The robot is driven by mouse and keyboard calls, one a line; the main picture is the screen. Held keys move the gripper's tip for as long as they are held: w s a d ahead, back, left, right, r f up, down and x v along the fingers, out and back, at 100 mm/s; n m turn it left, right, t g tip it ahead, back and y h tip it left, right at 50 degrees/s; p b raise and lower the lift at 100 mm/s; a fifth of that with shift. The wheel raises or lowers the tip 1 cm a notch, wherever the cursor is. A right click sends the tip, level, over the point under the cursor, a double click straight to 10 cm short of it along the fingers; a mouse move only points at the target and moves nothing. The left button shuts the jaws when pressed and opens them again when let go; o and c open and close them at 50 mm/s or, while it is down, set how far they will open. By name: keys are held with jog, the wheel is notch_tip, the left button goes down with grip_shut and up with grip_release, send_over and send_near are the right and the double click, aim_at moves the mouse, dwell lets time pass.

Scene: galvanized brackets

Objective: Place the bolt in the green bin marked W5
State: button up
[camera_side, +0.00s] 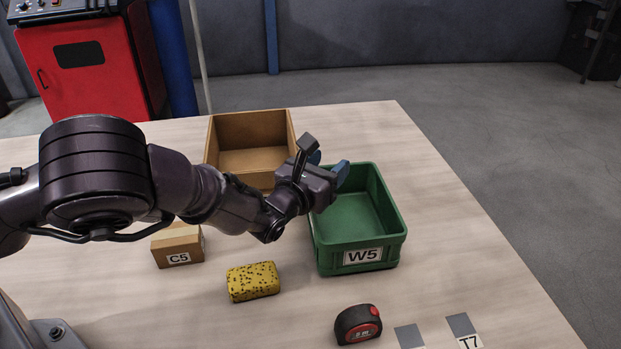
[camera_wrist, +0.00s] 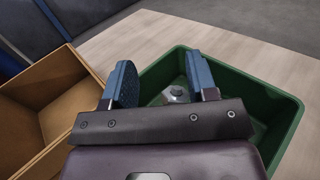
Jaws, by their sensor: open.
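The green bin (camera_side: 357,217) marked W5 stands on the table, right of centre in the side view, and fills the right of the wrist view (camera_wrist: 285,104). My gripper (camera_side: 328,163) is above the bin's far left part, its blue fingers spread apart with nothing between them. In the wrist view my gripper (camera_wrist: 158,78) shows a clear gap. The bolt (camera_wrist: 176,94), a small grey hexagonal-headed piece, shows through that gap inside the bin, apart from the fingers. Its lower part is hidden by my gripper, and I cannot make it out in the side view.
An open wooden box (camera_side: 250,130) stands behind my arm, left of the bin. A small C5 carton (camera_side: 178,247), a yellow speckled sponge (camera_side: 253,281) and a tape measure (camera_side: 358,325) lie nearer. Grey plates, one by a T7 label (camera_side: 470,342), lie front right. The table's right side is clear.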

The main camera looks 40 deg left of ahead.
jog(key=shift+s+r, duration=0.3)
jog(key=shift+s, duration=0.05)
jog(key=s, duration=1.1)
jog(key=shift+s, duration=0.2)
